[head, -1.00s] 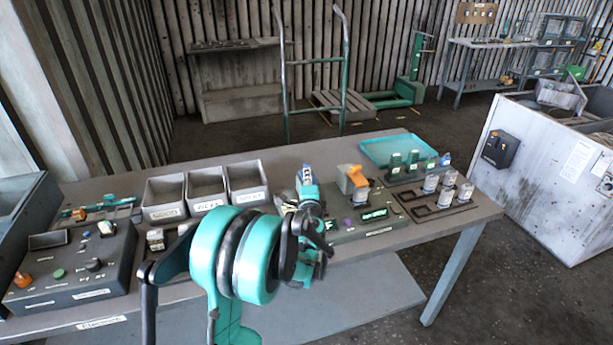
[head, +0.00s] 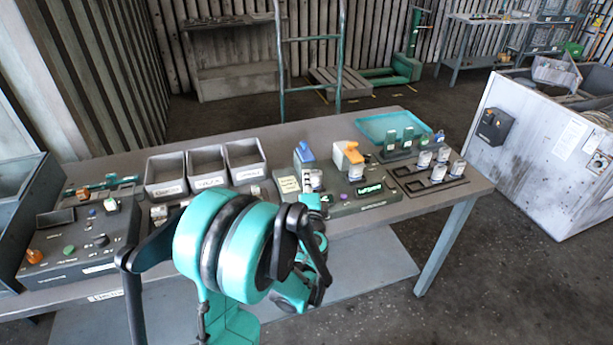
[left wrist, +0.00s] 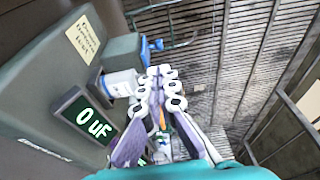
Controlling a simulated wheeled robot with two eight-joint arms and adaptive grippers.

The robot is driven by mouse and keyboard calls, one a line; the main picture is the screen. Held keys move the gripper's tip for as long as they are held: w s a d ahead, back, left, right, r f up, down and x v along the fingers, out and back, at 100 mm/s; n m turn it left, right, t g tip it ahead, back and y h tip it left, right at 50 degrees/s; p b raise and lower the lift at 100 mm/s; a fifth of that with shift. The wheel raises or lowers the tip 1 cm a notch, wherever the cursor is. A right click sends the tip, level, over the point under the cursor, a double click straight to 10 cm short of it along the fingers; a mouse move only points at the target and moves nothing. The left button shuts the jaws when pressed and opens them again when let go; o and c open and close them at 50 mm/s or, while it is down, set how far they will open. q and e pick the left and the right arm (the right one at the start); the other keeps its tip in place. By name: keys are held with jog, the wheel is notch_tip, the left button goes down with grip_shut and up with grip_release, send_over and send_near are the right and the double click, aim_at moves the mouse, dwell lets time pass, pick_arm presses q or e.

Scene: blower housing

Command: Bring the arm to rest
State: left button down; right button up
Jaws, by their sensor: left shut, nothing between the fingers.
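My left arm (head: 232,245) rises in the front middle of the head view. My left gripper (head: 313,182) is partly hidden behind its own wrist, near the front of the test box. In the left wrist view the left gripper (left wrist: 160,78) has its pale fingers together with nothing between them. Beside it, apparently apart from it, is the grey test box (left wrist: 45,85), with a display (left wrist: 90,118) reading 0 uF and a white cylinder (left wrist: 122,84) by a blue lever. My right gripper is not in view.
On the table (head: 280,140) stand three grey bins (head: 206,166), a control box (head: 75,245) at left, a teal tray (head: 385,123) and a dark rack with white cylinders (head: 430,185) at right. A large white cabinet (head: 545,150) stands further right.

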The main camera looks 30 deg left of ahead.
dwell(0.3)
pick_arm(q)
jog(key=shift+s+r+n+g, duration=0.2)
jog(key=shift+s+n+g, duration=0.1)
jog(key=shift+n, duration=0.2)
jog(key=s+d+f+n+g+h, duration=0.2)
jog(key=s+d+n+h, duration=0.3)
jog(key=s+d, duration=0.4)
jog(key=s+d+f+n+g+h, duration=0.3)
jog(key=s+d+n+g+h, duration=0.2)
jog(key=s+d, duration=0.5)
jog(key=s, duration=0.3)
jog(key=shift+s+f, duration=0.15)
jog(key=shift+s, duration=0.1)
